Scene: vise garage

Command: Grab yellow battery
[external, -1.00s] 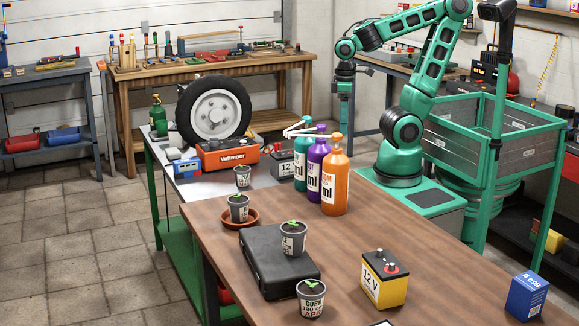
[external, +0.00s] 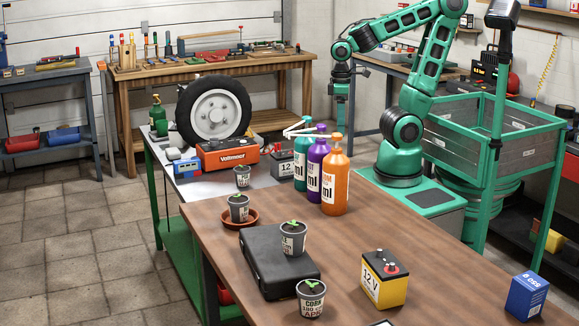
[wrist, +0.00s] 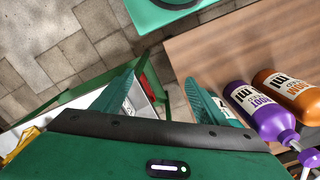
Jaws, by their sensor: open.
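The yellow battery (external: 385,279), with a black top, a red cap and a "12 V" label, stands upright near the front of the brown table. My gripper (external: 341,93) hangs in the air behind the bottles, far from the battery. In the wrist view, my gripper (wrist: 158,95) shows its two green fingers spread apart, with nothing between them. The yellow battery cannot be made out in the wrist view.
Teal, purple (external: 318,171) and orange (external: 335,180) bottles stand at the table's back edge. A black case (external: 262,258) and several potted seedlings lie left of the yellow battery. A blue box (external: 527,296) stands to its right. The table between them is clear.

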